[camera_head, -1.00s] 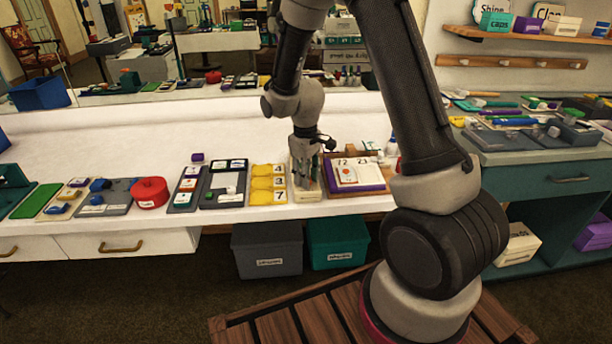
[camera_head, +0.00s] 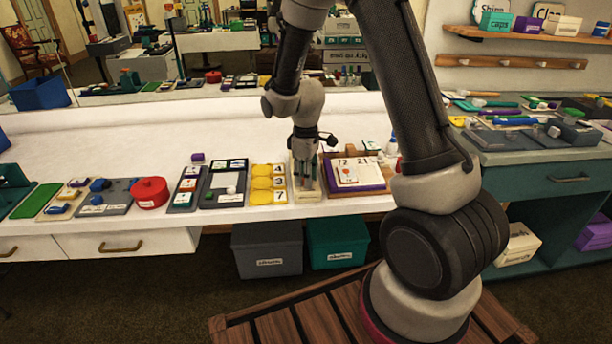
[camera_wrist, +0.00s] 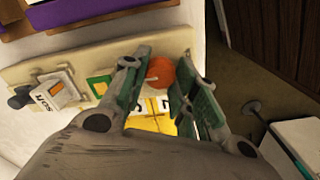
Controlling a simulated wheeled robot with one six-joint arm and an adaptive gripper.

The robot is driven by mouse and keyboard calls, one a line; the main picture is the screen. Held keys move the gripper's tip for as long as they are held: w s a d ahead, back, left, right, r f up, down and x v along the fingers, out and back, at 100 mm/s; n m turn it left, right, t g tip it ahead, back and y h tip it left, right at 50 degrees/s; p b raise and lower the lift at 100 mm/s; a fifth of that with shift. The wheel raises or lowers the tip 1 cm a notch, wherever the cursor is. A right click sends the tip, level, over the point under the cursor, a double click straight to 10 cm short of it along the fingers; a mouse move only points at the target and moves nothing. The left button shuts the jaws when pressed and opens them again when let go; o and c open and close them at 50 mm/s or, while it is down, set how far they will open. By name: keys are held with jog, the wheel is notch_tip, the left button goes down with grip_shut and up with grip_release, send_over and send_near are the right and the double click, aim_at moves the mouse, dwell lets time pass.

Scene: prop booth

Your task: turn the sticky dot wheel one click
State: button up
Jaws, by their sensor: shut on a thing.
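The sticky dot wheel appears to be the orange-red disc (camera_wrist: 161,72) at the right end of a cream board (camera_wrist: 92,55) in the wrist view. My gripper (camera_wrist: 163,68) has its green fingers on either side of the disc and is shut on it. The right finger hides part of the disc. In the head view my gripper (camera_head: 306,182) is down over the cream board (camera_head: 306,197) on the white table, and the disc cannot be made out there.
The cream board also bears a green-framed square (camera_wrist: 99,86) and a small part labelled "soft" (camera_wrist: 50,93). A yellow number board (camera_head: 267,197) lies close on the left. A wooden tray (camera_head: 350,193) with a number card stands close on the right.

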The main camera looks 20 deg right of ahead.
jog(key=o, duration=1)
jog(key=shift+r, duration=0.15)
notch_tip(320, 180, up, 12)
jog(key=shift+a+f, duration=0.1)
